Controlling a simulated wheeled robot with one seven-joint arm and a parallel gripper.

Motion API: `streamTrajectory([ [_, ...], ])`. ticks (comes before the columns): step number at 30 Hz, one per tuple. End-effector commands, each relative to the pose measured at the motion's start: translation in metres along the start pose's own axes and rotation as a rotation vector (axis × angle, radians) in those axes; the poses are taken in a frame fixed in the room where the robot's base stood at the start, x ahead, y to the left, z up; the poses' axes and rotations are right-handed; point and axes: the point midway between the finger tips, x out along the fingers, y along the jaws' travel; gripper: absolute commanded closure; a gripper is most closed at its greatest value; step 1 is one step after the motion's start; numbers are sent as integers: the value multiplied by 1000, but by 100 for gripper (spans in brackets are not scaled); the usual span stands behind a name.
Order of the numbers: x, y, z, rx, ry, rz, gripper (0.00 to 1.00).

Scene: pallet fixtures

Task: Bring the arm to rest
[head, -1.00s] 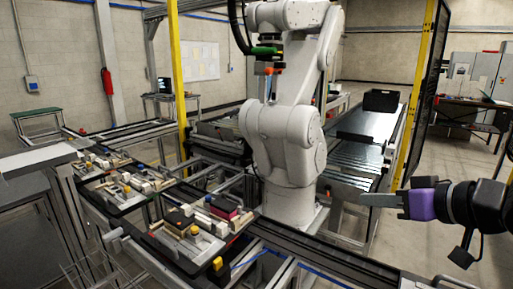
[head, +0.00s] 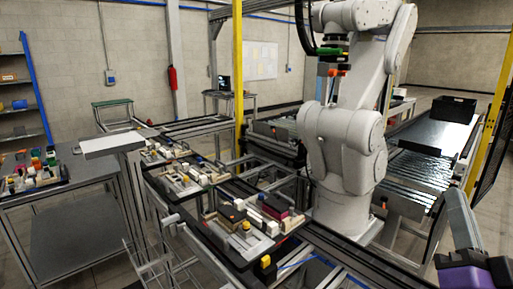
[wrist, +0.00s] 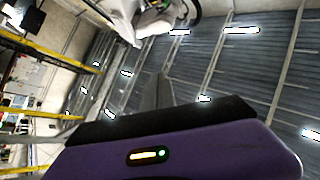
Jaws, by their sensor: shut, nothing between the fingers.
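My gripper (head: 461,222) shows at the right edge of the head view, with grey fingers and a purple body. Its fingers are together with nothing between them, and it is held in the air, clear of the pallets. In the wrist view the purple housing fills the lower part, with the grey fingers (wrist: 158,92) above it against the ceiling. The rest of my arm is outside the head view.
A large white robot arm (head: 341,145) stands centre right, beside a roller conveyor (head: 415,175) with a black bin (head: 453,109). Pallet fixtures (head: 245,228) with small parts sit on the rail line. A grey table (head: 85,190) with another loaded tray stands left.

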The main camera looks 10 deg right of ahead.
Motion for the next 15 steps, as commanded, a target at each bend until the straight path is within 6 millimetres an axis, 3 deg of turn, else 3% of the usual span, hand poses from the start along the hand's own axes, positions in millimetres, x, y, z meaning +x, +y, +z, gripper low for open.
streamTrajectory([
  [6, -76, 6, 42, -72, -71, 109, 100],
  [15, -194, 0, 84, -231, -281, 133, 100],
])
